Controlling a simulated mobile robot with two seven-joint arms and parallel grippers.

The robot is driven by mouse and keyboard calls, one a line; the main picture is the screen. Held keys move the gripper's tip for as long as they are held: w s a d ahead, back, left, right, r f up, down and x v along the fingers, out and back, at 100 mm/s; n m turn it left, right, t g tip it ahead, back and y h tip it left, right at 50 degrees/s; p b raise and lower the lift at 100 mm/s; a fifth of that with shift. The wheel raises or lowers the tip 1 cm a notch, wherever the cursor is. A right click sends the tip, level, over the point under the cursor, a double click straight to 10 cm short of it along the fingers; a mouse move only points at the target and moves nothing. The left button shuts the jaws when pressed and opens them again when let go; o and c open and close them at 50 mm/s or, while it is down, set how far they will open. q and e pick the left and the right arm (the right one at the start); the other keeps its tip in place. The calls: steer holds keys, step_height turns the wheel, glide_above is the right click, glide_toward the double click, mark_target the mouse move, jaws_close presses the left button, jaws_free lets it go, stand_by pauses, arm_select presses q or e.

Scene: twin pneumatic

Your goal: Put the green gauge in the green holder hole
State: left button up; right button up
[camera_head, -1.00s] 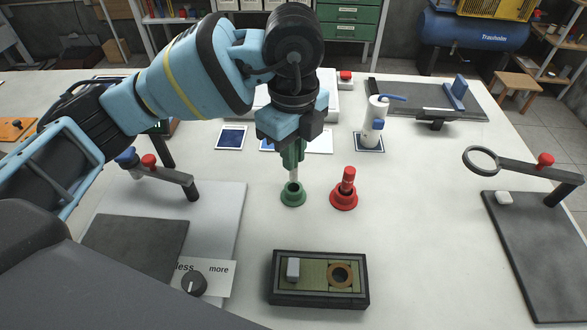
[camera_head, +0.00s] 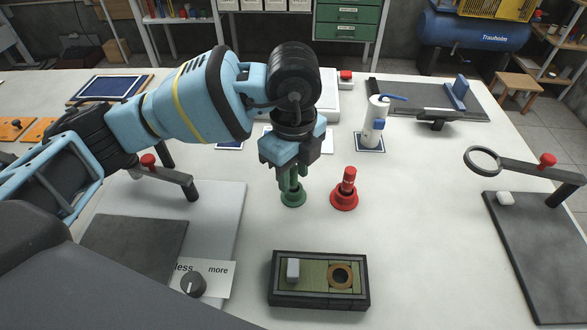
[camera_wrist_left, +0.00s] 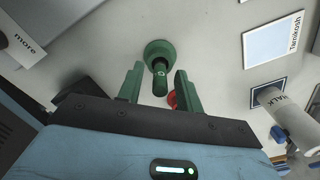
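The green holder (camera_head: 293,198) stands on the white table; its round flange shows in the left wrist view (camera_wrist_left: 158,50). The dark green gauge (camera_wrist_left: 160,82) stands at the holder's hole, its lower end inside the ring; how deep it sits I cannot tell. My left gripper (camera_head: 292,183) points down right above the holder. Its two green fingers (camera_wrist_left: 156,88) are apart on either side of the gauge, with a visible gap on each side. In the head view the fingers mostly hide the gauge. My right gripper is not in view.
A red holder (camera_head: 344,202) with a red gauge (camera_head: 348,178) stands close to the right. A dark tray (camera_head: 320,298) lies in front. A white bottle (camera_head: 376,125) stands behind right, and a ring on an arm (camera_head: 482,160) at far right. The table's middle right is clear.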

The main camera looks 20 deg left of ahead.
arm_select(q)
steer(key=shift+r, duration=0.1)
step_height(320, 180, up, 12)
steer(key=shift+p, duration=0.45)
